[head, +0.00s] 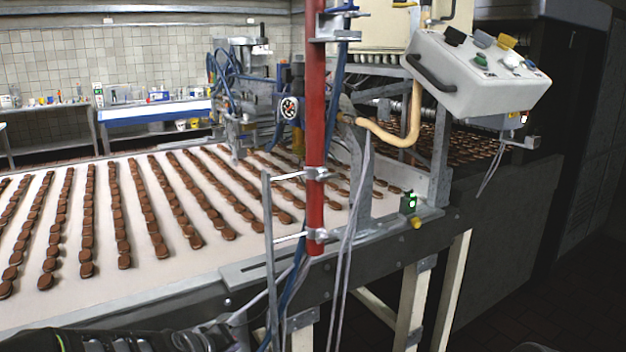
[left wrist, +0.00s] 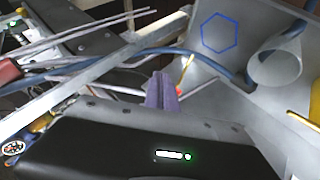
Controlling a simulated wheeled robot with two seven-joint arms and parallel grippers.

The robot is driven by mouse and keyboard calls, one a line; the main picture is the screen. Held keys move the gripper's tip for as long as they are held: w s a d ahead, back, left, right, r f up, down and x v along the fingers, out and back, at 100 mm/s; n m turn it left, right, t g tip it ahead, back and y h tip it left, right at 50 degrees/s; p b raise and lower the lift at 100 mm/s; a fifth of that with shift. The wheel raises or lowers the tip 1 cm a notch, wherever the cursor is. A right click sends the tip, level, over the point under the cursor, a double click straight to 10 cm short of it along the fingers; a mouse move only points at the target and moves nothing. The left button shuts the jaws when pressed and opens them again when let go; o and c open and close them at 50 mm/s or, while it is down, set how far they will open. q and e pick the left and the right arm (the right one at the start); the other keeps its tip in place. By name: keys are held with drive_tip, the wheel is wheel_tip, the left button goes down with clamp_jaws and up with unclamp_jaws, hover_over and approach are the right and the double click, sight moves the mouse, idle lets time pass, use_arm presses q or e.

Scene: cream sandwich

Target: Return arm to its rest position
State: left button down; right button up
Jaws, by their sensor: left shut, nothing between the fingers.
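My left arm (head: 100,340) comes in along the bottom left edge of the head view, low in front of the conveyor's near side. Only part of it shows there, and its fingertips are hard to make out. In the left wrist view my left gripper (left wrist: 162,95) has its two purple-grey fingers together with nothing between them. Grey metal panels and cables lie beyond the fingers in that view. My right gripper is in neither view.
A white conveyor belt (head: 110,293) carries rows of round brown biscuits. A red post (head: 316,130) with cables and thin rods stands at the belt's near edge. A light control box (head: 470,85) hangs at the upper right. Dark floor (head: 540,290) is clear at lower right.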

use_arm(q)
drive_tip(key=s+d+f+m+g, duration=0.25)
drive_tip(key=s+f, duration=0.45)
drive_tip(key=f, duration=0.6)
drive_tip(key=s+d+f+m+g, duration=0.1)
drive_tip(key=s+d+f+g, duration=0.1)
drive_tip(key=s+f, duration=0.3)
drive_tip(key=s+d+f+g+h, duration=0.1)
drive_tip(key=s+f, duration=0.5)
drive_tip(key=s, duration=0.7)
drive_tip(key=s+d+f+m+g, duration=0.1)
drive_tip(key=s+d+f+g, duration=0.2)
drive_tip(key=s, duration=0.6)
wheel_tip(320, 180, down, 2)
drive_tip(key=d, duration=0.2)
drive_tip(key=shift+d+f+m, duration=0.25)
drive_tip(key=shift+d+m, duration=0.05)
drive_tip(key=shift+m, duration=0.05)
